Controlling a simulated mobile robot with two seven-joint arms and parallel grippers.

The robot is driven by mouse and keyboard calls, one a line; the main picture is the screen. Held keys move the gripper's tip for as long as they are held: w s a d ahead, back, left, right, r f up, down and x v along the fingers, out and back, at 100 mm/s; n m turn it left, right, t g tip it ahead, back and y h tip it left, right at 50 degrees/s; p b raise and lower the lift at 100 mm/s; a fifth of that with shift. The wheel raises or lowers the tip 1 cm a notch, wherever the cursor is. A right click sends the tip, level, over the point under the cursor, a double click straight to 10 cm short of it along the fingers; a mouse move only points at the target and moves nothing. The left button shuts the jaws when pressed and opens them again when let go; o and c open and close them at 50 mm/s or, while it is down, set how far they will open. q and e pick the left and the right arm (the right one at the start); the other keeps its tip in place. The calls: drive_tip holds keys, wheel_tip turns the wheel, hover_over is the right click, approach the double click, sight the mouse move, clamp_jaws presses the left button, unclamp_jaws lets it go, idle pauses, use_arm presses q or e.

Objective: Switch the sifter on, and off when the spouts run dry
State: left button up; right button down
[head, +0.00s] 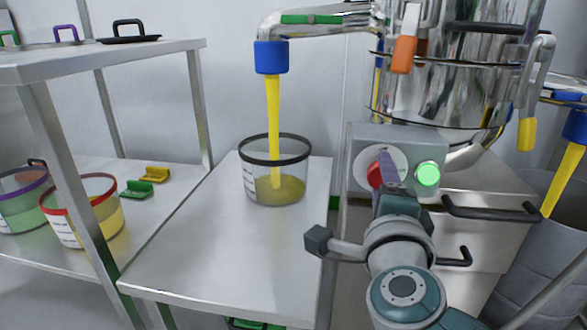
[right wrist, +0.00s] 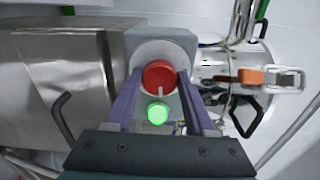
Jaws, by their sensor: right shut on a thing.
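The sifter (head: 440,70) is a shiny steel drum with spouts. Its grey control box (head: 400,135) carries a red knob (head: 375,174) and a lit green lamp (head: 428,174). My right gripper (right wrist: 158,82) is shut on the red knob (right wrist: 159,76), one finger on each side; the knob's pale mark points toward the lamp in the right wrist view. Yellow material streams from the left spout's blue end (head: 271,57) into a clear tub (head: 275,170) with a dark rim, which is partly filled. Another yellow stream (head: 563,180) falls from the right spout. My left gripper is not in view.
A steel table (head: 215,255) holds the tub. A grey bin (head: 545,255) stands below the right spout. Black handles (head: 490,212) stick out near my right arm.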

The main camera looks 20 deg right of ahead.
drive_tip(key=shift+m, duration=0.6)
drive_tip(key=shift+c, duration=1.3)
unclamp_jaws()
drive_tip(key=p+v, duration=0.2)
drive_tip(key=v, duration=0.8)
